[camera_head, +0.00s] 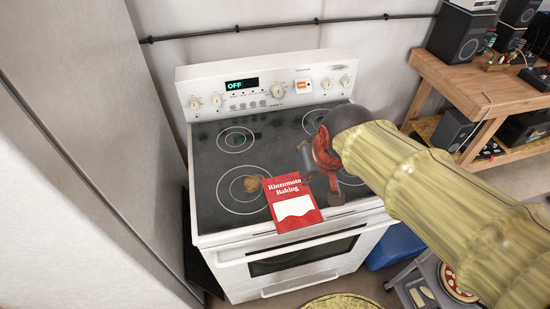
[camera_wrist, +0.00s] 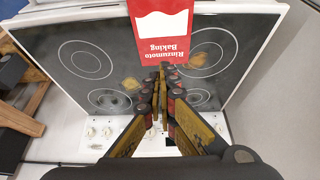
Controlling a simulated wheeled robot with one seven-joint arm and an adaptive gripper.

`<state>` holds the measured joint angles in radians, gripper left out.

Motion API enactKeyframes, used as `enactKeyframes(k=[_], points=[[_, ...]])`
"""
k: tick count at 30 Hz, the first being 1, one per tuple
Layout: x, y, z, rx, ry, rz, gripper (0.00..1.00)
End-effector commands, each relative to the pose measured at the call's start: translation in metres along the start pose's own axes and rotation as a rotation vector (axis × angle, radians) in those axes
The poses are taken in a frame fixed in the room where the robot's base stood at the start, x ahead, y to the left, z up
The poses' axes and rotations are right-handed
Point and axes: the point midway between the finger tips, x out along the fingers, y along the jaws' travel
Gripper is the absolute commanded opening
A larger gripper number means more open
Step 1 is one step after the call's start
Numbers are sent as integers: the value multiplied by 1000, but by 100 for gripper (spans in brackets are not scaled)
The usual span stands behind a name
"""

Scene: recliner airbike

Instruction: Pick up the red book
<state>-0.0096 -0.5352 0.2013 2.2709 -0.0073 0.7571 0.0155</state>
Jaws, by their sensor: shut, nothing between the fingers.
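The red book (camera_head: 284,191) lies flat on the front edge of the black stove top, with white title text and a white shape on its cover. In the wrist view the book (camera_wrist: 145,30) appears upside down at the top, partly cut off by the frame. My gripper (camera_head: 335,197) is just right of the book in the head view, pointing down at the stove. In the wrist view the gripper fingertips (camera_wrist: 168,68) are together and empty, at the book's title-side edge. I cannot tell whether they touch it.
The white stove (camera_head: 225,242) has a rear control panel reading OFF and several burner rings. A grey wall panel (camera_head: 80,110) stands close on the left. A wooden bench (camera_head: 465,90) with speakers is at the right. A blue bin (camera_head: 396,247) is on the floor.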

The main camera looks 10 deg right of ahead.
Motion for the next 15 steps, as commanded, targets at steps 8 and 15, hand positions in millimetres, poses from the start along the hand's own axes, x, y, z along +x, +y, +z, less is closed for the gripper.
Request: enactKeyframes(k=[8,15], points=[[80,-7,-111,0,-78,1,0],[152,-12,-137,-2,-108,0,0]])
